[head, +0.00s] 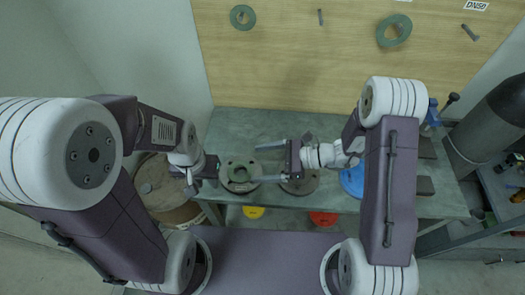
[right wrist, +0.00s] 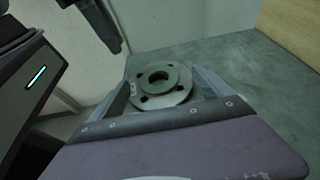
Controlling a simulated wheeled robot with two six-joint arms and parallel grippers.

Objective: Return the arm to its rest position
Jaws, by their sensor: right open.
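My right gripper (head: 256,164) is open over the bench, its two fingers pointing left. It is empty. One finger overlaps the right edge of a grey flange in the head view. The flange (head: 240,187) lies on the bench with a green ring (head: 239,173) on it. In the right wrist view the flange (right wrist: 177,97) and green ring (right wrist: 160,67) show beyond and between the open fingers. My left gripper (head: 191,180) hangs near the bench's left end, left of the flange; its jaw gap is unclear. Nothing shows held in it.
A darker round flange (head: 301,186) lies partly under my right gripper. A blue round part (head: 352,181) is partly hidden by my right arm. Green rings (head: 393,30) hang on the wooden board. A wooden drum (head: 160,190) stands left; a grey cylinder (head: 490,125) stands right.

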